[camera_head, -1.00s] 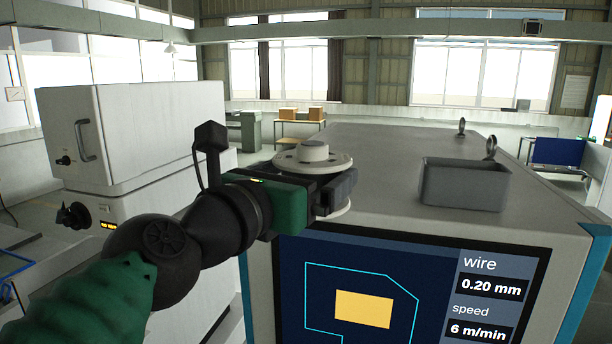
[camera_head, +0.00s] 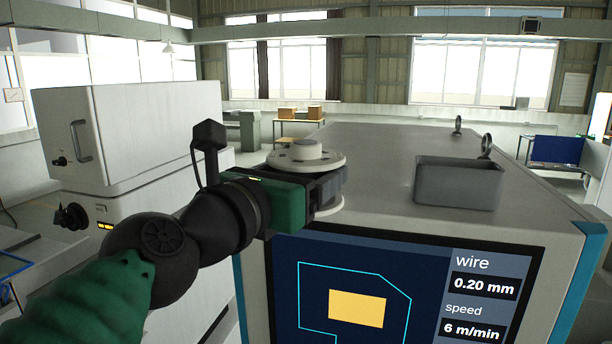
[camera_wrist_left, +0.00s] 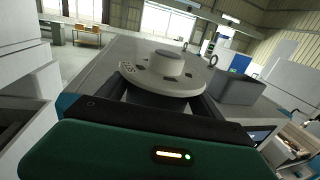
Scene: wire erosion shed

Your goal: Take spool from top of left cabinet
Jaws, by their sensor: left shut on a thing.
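My left gripper (camera_head: 322,186) comes in from the left and is shut on a white spool (camera_head: 306,157). The spool has a round flange with dark slots and a raised hub, and it is held upright. In the left wrist view the spool (camera_wrist_left: 166,72) sits between the dark jaws (camera_wrist_left: 163,98). Its lower flange shows just below the jaws in the head view, at the front left corner of the grey cabinet (camera_head: 400,150) with the screen. I cannot tell whether it touches the cabinet top. My right gripper is not in view.
A grey open bin (camera_head: 458,182) stands on the cabinet top, right of the spool, with metal eye bolts (camera_head: 486,146) behind it. A display (camera_head: 400,290) fills the cabinet front. A white cabinet (camera_head: 130,130) with a handle stands at left. The cabinet top behind the spool is clear.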

